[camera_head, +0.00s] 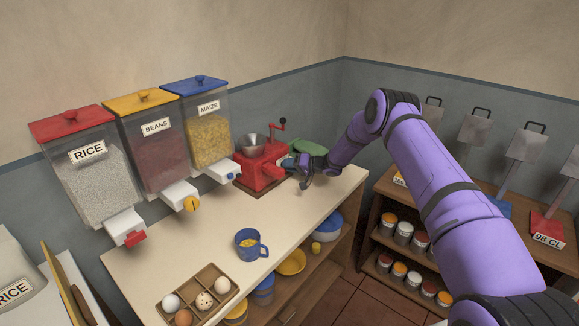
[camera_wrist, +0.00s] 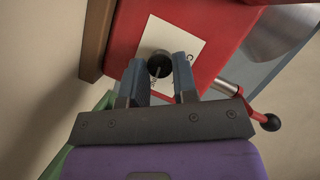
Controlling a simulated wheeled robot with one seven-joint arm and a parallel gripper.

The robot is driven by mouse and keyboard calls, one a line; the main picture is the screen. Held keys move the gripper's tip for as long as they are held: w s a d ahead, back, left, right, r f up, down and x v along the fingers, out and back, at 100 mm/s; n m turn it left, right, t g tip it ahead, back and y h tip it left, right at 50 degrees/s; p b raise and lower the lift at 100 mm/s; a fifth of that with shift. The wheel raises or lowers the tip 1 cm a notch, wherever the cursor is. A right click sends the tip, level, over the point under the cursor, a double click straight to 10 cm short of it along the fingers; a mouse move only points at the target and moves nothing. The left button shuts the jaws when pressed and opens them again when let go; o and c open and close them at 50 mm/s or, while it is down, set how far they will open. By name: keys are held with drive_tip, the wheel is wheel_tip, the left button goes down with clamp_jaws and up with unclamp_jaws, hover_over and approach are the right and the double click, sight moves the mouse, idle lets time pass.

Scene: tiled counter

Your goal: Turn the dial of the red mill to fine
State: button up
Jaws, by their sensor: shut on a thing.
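The red mill (camera_head: 258,172) stands at the far end of the counter, with a grey hopper on top and a crank with a dark knob. In the wrist view the red mill body (camera_wrist: 225,25) carries a white label plate (camera_wrist: 185,35) with partly hidden lettering; a "C" shows. The dark round dial (camera_wrist: 160,62) sits on this plate. My gripper (camera_wrist: 160,78) has its two fingers on either side of the dial and is shut on it. In the head view my gripper (camera_head: 304,182) is at the mill's right front side. The dial's pointer setting cannot be read.
The crank knob (camera_wrist: 271,122) is close to the right of my fingers. A green object (camera_head: 308,147) stands behind my gripper. Rice, beans and maize dispensers line the wall to the left. A blue mug (camera_head: 250,244) and egg tray (camera_head: 222,298) are on the near counter.

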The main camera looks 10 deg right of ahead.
drive_tip(key=shift+m+y, duration=0.3)
drive_tip(key=shift+m, duration=0.1)
idle(0.4)
drive_tip(key=o, duration=0.9)
drive_tip(key=shift+d, duration=0.1)
drive_tip(key=v, duration=1)
drive_tip(key=shift+s+d, duration=0.15)
drive_tip(key=shift+d, duration=0.15)
drive_tip(key=shift+r, duration=0.1)
